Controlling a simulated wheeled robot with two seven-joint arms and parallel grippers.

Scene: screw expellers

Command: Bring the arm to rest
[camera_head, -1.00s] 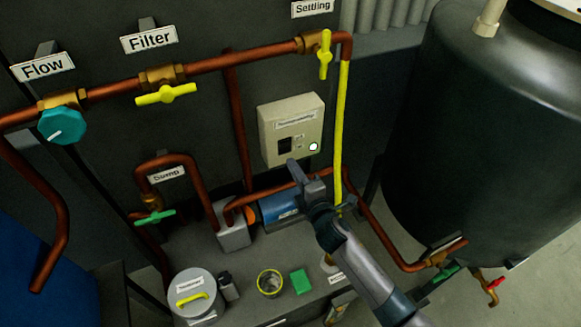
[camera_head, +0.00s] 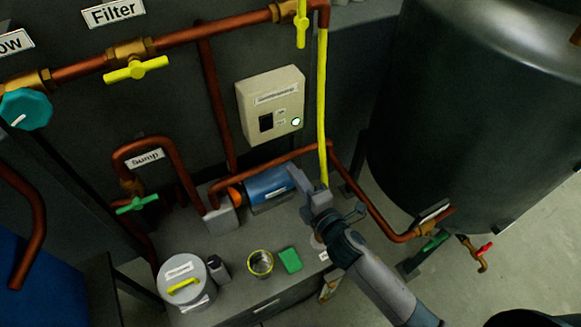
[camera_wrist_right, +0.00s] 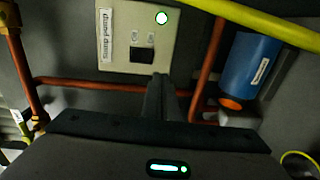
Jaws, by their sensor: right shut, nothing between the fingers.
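My right arm comes in from the lower right in the head view. Its gripper (camera_head: 297,178) is shut and empty, in front of the right end of the blue pump motor (camera_head: 268,187) and below the beige control box (camera_head: 270,104). In the right wrist view the shut fingers (camera_wrist_right: 159,84) point towards the control box (camera_wrist_right: 128,58), whose round button glows green-white. The blue motor (camera_wrist_right: 250,68) is at the right there. Any gap between the fingers and the things behind them is hard to judge. My left gripper is not in view.
A copper pipe (camera_head: 345,176) and a yellow pipe (camera_head: 321,110) run close to the right gripper. A large dark tank (camera_head: 460,110) stands at the right. A lidded pot (camera_head: 187,279), an open cup (camera_head: 260,263) and a green block (camera_head: 290,260) are on the bench. Open floor shows at the right.

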